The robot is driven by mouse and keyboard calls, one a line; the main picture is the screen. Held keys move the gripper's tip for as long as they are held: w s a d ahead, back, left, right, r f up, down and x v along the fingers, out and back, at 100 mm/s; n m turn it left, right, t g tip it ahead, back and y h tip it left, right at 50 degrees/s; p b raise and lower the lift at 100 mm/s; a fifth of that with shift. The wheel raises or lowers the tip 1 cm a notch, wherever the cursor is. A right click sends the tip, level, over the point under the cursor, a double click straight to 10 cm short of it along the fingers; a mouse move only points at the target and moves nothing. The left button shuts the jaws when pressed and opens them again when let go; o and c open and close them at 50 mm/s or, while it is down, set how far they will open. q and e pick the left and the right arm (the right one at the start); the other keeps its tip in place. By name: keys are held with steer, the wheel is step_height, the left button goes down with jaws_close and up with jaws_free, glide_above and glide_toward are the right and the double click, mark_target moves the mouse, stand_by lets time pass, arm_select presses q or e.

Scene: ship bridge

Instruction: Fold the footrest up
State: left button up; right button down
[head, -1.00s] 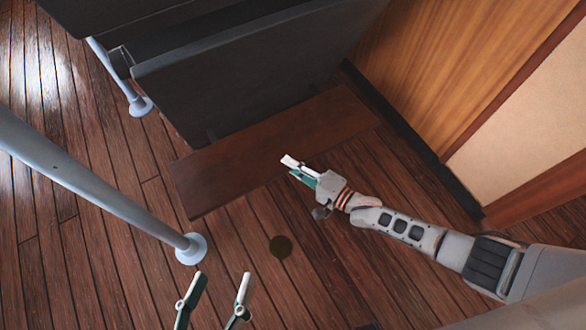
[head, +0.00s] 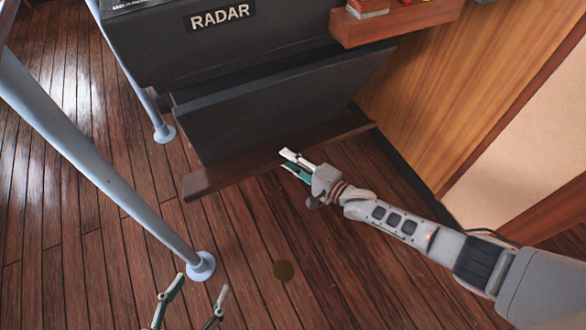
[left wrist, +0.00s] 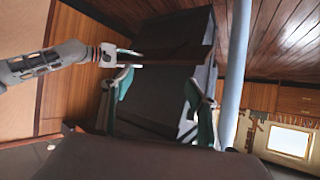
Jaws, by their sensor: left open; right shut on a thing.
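The footrest (head: 232,176) is a long dark-brown wooden board below the black console in the head view. It is seen nearly edge-on, its front edge raised off the floor. My right gripper (head: 291,163) is shut on its front edge, right of the middle; the fingertips partly cover the edge. In the left wrist view the footrest (left wrist: 178,57) is a brown strip across the dark console, with my right gripper (left wrist: 130,58) at its left part. My left gripper (head: 202,286) is open and empty at the bottom of the head view, apart from the footrest.
The black console (head: 220,55) marked RADAR stands behind the footrest. A grey-blue rail post (head: 110,185) slants down at the left, close to my left gripper. A wooden wall panel (head: 470,95) closes the right side.

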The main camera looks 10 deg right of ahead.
arm_select(q)
steer(key=shift+s+f, duration=0.1)
stand_by(0.3)
jaws_close()
steer(key=w+d+f+m+g, duration=0.4)
steer(key=w+f+m, duration=0.45)
steer(key=m, duration=0.95)
steer(key=w+a+r+m+g+y, duration=0.1)
steer(key=w+r+m+y, duration=0.2)
steer(key=w+m+y, duration=0.55)
steer(key=w+a+f+m+h, duration=0.1)
steer(key=w+f, duration=0.3)
steer(key=w, duration=0.6)
steer(key=shift+a+f+m+h, duration=0.35)
steer(key=shift+a+f+h, duration=0.05)
steer(key=shift+a+h, duration=0.35)
